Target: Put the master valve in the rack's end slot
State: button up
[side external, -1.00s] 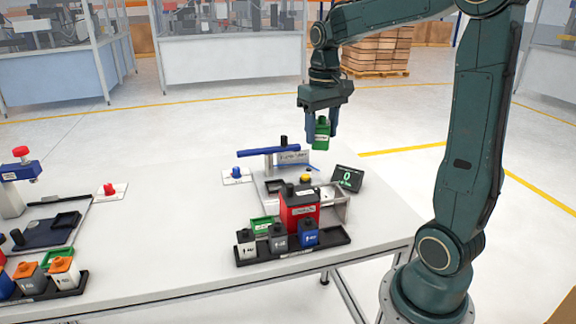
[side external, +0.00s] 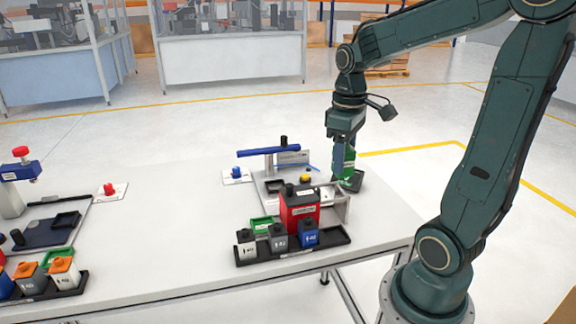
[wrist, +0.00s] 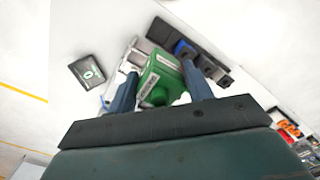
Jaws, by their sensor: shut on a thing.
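My gripper (side external: 345,160) is shut on a green valve block (side external: 350,168). In the wrist view the green block (wrist: 164,74) sits between the two fingers of my gripper (wrist: 155,88), with a pale label too small to read. I cannot tell from its label whether it is the master valve. The black rack (side external: 338,246) stands at the table's front edge, holding white (side external: 246,243), grey (side external: 278,239) and blue (side external: 308,234) valves. Its right end looks bare. The green block is held above and behind the rack, apart from it.
A large red block (side external: 300,207) stands behind the rack near a grey fixture (side external: 341,208). A blue bar (side external: 268,151) spans the fixture's back. A second rack (side external: 40,290) stands left.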

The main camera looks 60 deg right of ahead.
notch_tip(320, 180, down, 15)
jog(key=shift+r, duration=0.1)
dwell(0.4)
jog(key=shift+f, duration=1.85)
jog(key=shift+f, duration=0.1)
jog(key=o, duration=1)
notch_tip(320, 180, up, 12)
